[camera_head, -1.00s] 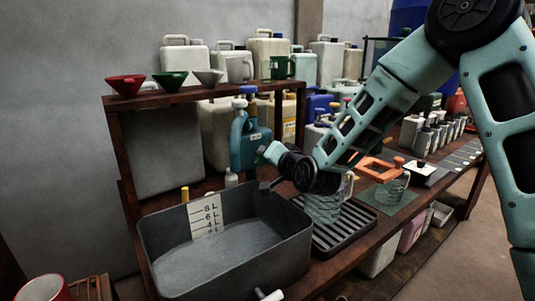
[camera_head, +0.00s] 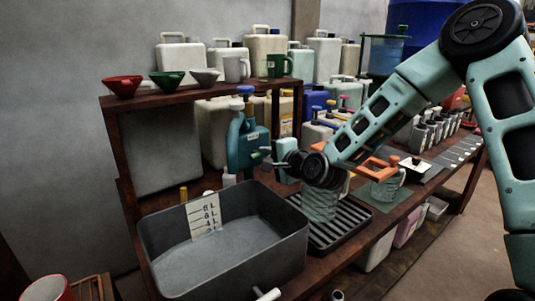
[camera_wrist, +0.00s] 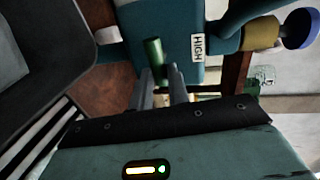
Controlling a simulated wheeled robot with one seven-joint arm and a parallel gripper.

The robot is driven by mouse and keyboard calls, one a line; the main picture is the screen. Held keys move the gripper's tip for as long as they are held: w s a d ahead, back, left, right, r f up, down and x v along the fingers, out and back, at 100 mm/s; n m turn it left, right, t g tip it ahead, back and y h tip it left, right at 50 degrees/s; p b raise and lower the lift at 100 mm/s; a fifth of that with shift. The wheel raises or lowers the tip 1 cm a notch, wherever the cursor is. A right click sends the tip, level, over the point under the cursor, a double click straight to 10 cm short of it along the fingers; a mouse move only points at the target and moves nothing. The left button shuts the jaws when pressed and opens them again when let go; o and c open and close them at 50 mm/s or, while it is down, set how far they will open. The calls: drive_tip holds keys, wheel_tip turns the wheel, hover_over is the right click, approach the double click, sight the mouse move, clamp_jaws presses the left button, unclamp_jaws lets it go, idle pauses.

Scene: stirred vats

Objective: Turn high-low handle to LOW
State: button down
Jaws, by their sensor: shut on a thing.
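The teal jug-shaped unit (camera_head: 247,146) with a blue knob on top stands upright behind the grey basin's right end. In the wrist view its teal body (camera_wrist: 180,18) fills the top, with a white HIGH label (camera_wrist: 198,47). The high-low handle (camera_wrist: 153,52) shows there as a short green rod. My gripper (camera_wrist: 160,75) is shut on the green handle, its two grey fingers close together. In the head view my gripper (camera_head: 268,156) reaches the unit's right side; the handle is too small to tell there. No LOW label is readable.
The grey basin (camera_head: 160,250) with a litre scale stands in front. A clear jug (camera_head: 320,203) stands on a slatted drip tray (camera_head: 345,228) below my wrist. Another clear jug (camera_head: 386,187) stands right. Funnels, mugs and canisters crowd the shelf (camera_head: 150,98) behind.

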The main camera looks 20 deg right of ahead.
drive_tip(key=shift+f, duration=0.1)
idle(0.5)
drive_tip(key=c, duration=1.4)
unclamp_jaws()
drive_tip(key=shift+o, duration=0.3)
